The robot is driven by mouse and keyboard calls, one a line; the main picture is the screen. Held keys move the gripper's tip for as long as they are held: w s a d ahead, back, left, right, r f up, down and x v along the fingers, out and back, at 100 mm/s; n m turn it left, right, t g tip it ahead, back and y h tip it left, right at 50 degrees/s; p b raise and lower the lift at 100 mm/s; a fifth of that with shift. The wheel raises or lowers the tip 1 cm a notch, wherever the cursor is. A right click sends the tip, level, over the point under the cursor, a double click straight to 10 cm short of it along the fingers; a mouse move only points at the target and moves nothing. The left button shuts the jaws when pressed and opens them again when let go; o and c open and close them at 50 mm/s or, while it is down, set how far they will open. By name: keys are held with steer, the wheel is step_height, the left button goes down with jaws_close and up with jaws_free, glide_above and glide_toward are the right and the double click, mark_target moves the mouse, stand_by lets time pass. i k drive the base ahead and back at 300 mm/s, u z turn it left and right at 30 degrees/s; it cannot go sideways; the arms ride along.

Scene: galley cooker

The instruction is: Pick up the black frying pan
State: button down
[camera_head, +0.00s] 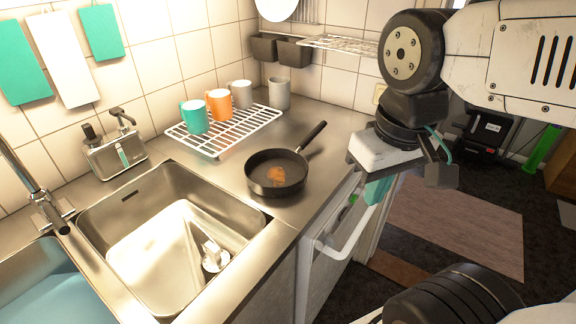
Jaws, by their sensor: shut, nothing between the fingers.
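The black frying pan (262,183) stands upright on the steel counter, right of the sink and close to the counter's front edge. A brown-orange patch shows on its inside bottom. Its black handle (313,135) points up and to the right in the picture. My gripper (408,174) hangs to the right of the pan, out past the counter's front edge, shut and empty. It is apart from the pan and its handle. Its fingertips are partly hard to make out.
A white wire rack (207,143) with several mugs stands behind the pan. The steel sink (130,215) lies to the left, with a soap dispenser (115,155) behind it. A white rail (345,232) juts from the counter front below my gripper. Bare counter (340,118) lies around the handle.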

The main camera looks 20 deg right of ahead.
mark_target(274, 172)
steer(key=u, duration=3.4)
steer(key=k, duration=1.3)
steer(key=z, duration=1.85)
steer(key=i, duration=0.5)
steer(key=z, duration=0.05)
